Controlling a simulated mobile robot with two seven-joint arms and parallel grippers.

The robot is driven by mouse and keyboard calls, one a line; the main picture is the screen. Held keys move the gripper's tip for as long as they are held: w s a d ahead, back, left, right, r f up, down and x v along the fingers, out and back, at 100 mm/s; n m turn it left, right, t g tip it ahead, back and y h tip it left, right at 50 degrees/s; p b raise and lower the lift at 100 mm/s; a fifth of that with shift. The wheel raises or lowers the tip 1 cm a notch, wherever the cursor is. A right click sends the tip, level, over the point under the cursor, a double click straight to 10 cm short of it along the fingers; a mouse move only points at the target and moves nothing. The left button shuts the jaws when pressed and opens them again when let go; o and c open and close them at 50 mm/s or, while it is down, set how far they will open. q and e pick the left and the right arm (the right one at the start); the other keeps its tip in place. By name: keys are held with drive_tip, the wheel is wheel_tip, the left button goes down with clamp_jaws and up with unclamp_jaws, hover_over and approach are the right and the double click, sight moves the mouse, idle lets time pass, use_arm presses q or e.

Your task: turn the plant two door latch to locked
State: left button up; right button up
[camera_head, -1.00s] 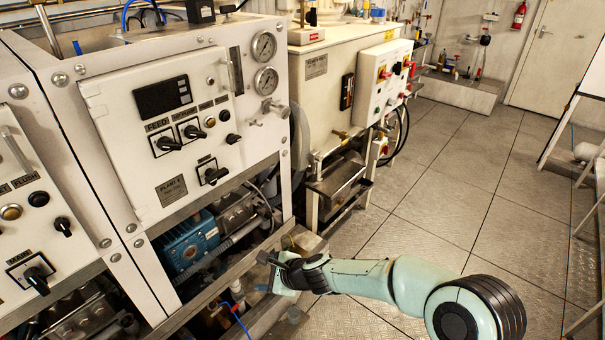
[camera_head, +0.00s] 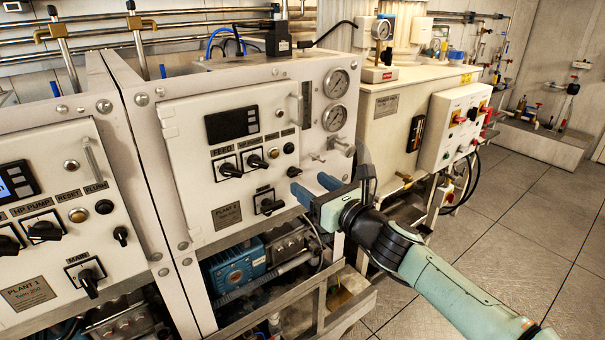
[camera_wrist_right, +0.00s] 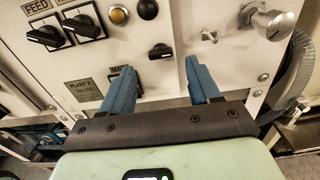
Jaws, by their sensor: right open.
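The plant two door (camera_head: 185,130) is a white panel with a label plate (camera_head: 227,216), and it looks closed. A small black knob at its right edge appears to be the door latch (camera_head: 294,171); it also shows in the right wrist view (camera_wrist_right: 160,51). My right gripper (camera_head: 314,186) is open and empty, with blue fingers pointing at the panel, just below and right of the latch. In the right wrist view the latch lies between and beyond the fingertips (camera_wrist_right: 158,72), apart from them. My left gripper is not in view.
The feed switch (camera_head: 229,171) and main switch (camera_head: 268,203) sit left of the gripper. A metal valve knob (camera_wrist_right: 268,24) and a smaller fitting (camera_wrist_right: 208,37) stick out at right. Plant one's panel (camera_head: 60,190) is at left. Open floor (camera_head: 500,230) lies at right.

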sight(297, 175)
drive_tip(key=shift+p+x, duration=0.7)
drive_tip(key=shift+x, duration=1.55)
drive_tip(key=c, duration=1.1)
drive_tip(key=shift+o, duration=0.3)
